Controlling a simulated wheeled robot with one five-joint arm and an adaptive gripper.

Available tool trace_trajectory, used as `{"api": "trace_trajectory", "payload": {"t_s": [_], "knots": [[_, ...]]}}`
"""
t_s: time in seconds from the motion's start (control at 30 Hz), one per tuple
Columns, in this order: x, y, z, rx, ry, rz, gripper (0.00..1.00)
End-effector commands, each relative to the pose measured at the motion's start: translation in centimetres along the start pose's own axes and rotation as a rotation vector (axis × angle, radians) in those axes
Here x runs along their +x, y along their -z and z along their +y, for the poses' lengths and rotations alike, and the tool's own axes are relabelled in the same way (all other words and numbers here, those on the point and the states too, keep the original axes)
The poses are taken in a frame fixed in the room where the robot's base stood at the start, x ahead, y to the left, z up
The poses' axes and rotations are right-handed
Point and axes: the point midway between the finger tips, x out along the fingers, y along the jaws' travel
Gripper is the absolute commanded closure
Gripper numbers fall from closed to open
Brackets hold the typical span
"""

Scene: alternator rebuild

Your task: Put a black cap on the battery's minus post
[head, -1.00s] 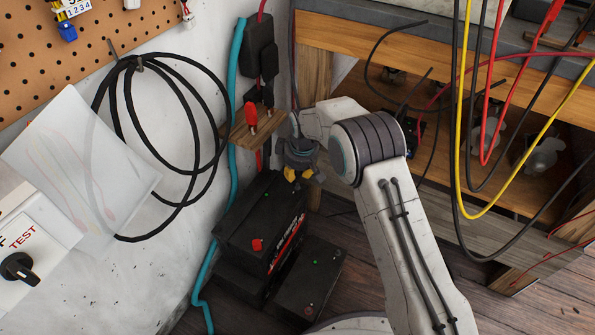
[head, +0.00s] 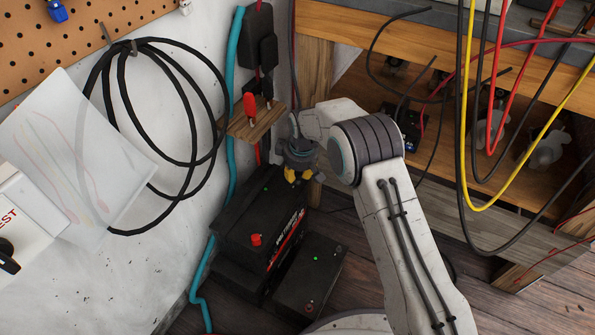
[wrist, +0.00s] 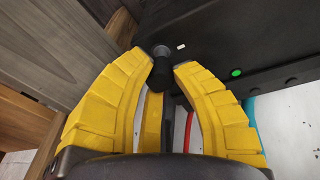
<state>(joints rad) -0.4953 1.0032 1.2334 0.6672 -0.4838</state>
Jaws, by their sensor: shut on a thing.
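The black battery (head: 240,222) stands by the wall. A red cap (head: 256,240) is on its near post. My gripper (head: 297,174) is over its far end and hides the post there in the head view. In the wrist view, my yellow fingers (wrist: 161,68) are shut on a small black cap (wrist: 160,76). The cap's far end is at the grey minus post (wrist: 161,50), beside a white minus mark (wrist: 181,47) and a green dot (wrist: 237,72). I cannot tell whether cap and post touch.
A second black box (head: 308,275) with a green light stands to the right of the battery. A small wooden shelf (head: 257,122) with red and black items is above, close to my gripper. A teal hose (head: 232,150) runs down the wall. Wires hang at the right.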

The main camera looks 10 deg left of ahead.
Motion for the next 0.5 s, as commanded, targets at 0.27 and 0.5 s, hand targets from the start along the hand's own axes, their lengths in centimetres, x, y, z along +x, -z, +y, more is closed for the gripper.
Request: {"api": "trace_trajectory", "payload": {"t_s": [0.27,0.5], "knots": [[-0.14,0.11,0.04,-0.001,0.010,-0.018,0.86],[-0.17,0.16,0.06,-0.002,0.018,-0.034,0.86]]}}
